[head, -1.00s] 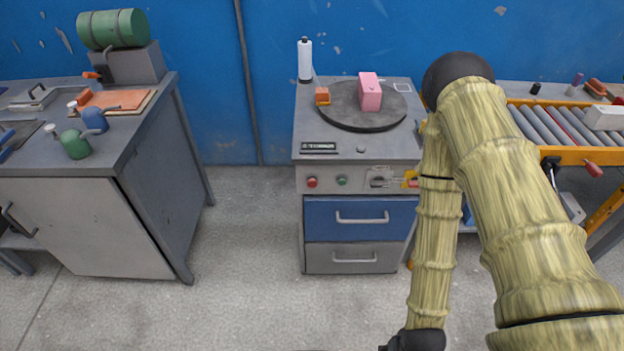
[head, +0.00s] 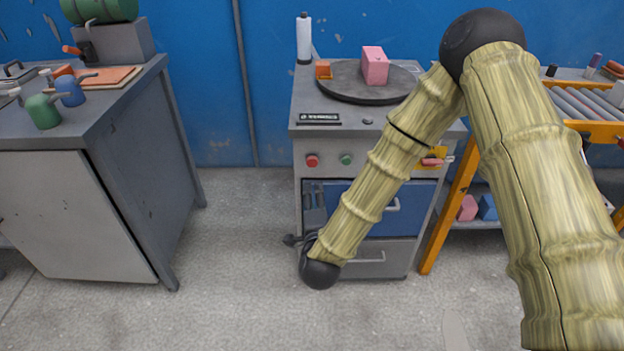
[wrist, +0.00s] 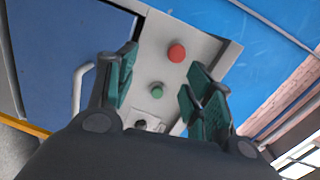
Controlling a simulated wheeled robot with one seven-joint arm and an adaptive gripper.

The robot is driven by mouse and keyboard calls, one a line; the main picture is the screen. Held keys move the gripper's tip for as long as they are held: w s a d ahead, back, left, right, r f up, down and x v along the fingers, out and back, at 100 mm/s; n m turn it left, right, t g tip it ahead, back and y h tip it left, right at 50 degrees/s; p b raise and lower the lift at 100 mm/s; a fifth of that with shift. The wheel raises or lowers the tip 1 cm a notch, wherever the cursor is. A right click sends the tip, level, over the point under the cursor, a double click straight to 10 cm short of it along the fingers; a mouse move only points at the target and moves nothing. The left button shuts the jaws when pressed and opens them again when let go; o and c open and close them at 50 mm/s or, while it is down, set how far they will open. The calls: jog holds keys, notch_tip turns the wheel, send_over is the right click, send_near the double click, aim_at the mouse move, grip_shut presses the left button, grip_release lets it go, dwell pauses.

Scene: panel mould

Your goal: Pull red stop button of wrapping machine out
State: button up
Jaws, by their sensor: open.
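The wrapping machine (head: 372,134) is a grey cabinet with a round dark turntable on top. Its red stop button (head: 312,161) is on the left of the front panel, with a green button (head: 346,159) to its right. The red button also shows in the wrist view (wrist: 177,53), beyond the fingertips and apart from them. My gripper (wrist: 165,82) is open and empty, its green-padded fingers pointing toward the panel. In the head view it is in front of the cabinet's left side, below the red button, with dark fingers (head: 315,205) pointing up.
A blue drawer (head: 398,222) with a light handle is below the panel, and a grey drawer under it. A pink block (head: 374,66) and a white bottle (head: 304,38) are on the machine's top. A grey workbench (head: 75,205) stands left, with free floor between.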

aim_at(312, 163)
jog(key=shift+m+t+h, duration=0.3)
jog(key=shift+m+t, duration=0.2)
jog(key=shift+m, duration=0.3)
jog(key=w, duration=0.4)
jog(key=w+r+b, duration=0.1)
jog(key=w, duration=0.3)
jog(key=w+r, duration=0.1)
jog(key=w, duration=0.3)
jog(key=shift+a+r, duration=0.1)
jog(key=shift+a, duration=0.25)
